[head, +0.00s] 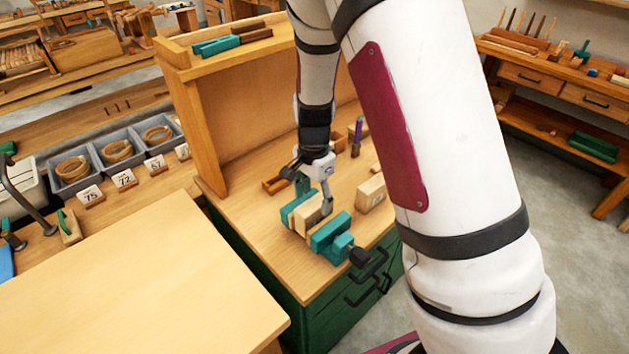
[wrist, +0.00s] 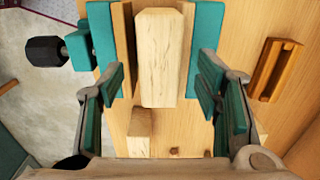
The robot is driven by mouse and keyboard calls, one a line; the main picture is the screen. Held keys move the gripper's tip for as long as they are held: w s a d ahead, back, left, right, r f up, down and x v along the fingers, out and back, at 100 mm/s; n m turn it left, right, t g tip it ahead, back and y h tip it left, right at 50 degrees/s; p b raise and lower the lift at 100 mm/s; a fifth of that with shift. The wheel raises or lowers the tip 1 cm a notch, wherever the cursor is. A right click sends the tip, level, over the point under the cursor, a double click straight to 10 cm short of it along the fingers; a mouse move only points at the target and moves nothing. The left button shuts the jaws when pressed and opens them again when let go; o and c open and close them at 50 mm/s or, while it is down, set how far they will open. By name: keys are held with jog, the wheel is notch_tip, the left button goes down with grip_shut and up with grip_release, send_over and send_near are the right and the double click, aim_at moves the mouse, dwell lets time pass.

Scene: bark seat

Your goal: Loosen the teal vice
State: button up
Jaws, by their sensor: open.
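The teal vice (head: 329,236) sits on the wooden bench top, with a pale wood block (head: 308,213) between its wood-lined jaws. In the wrist view, the block (wrist: 158,58) stands between the vice's left jaw (wrist: 104,45) and right jaw (wrist: 207,38); I cannot tell how tightly. The vice's black knob (head: 360,257) is at its near right end; it also shows at the left in the wrist view (wrist: 45,51). My gripper (wrist: 160,84) is open and empty, its teal-padded fingers spread to either side of the block. In the head view, my gripper (head: 314,197) is close to the block, partly hiding it.
A small wooden tray (wrist: 274,69) lies on the bench right of the vice in the wrist view. Another pale block (head: 371,194) stands right of the vice in the head view. A tall wooden panel (head: 240,110) rises behind. A bare table (head: 130,290) is at the front left.

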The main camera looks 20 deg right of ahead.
jog(key=shift+f, duration=0.8)
grip_shut()
jog(key=shift+s+d+r, duration=0.1)
jog(key=shift+s, duration=0.2)
grip_release()
jog(key=o, duration=0.3)
